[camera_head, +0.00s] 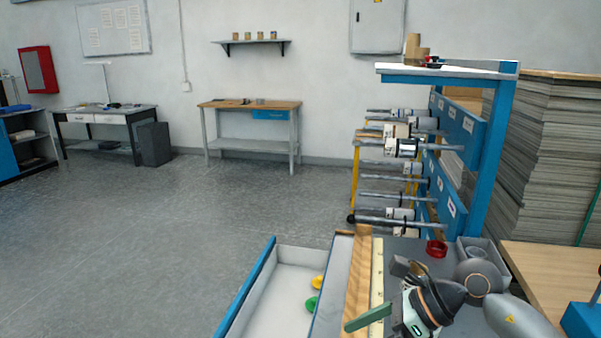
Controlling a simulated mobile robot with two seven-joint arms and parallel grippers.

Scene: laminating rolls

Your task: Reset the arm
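My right arm comes in from the lower right, with its gripper (412,308) low over the workbench's grey top. Its fingers are hard to make out, and I cannot tell whether they are open or shut. A flat green bar (368,318) shows just left of this gripper. I cannot tell whether it touches the gripper or lies apart from it. My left arm and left gripper are not in view.
A red ring (436,248) and a grey bin (481,249) are at the bench's back. A white tray (268,288) holds yellow (318,282) and green (311,305) pieces. A blue rack (492,150) with rolls on rods stands behind. The floor at left is clear.

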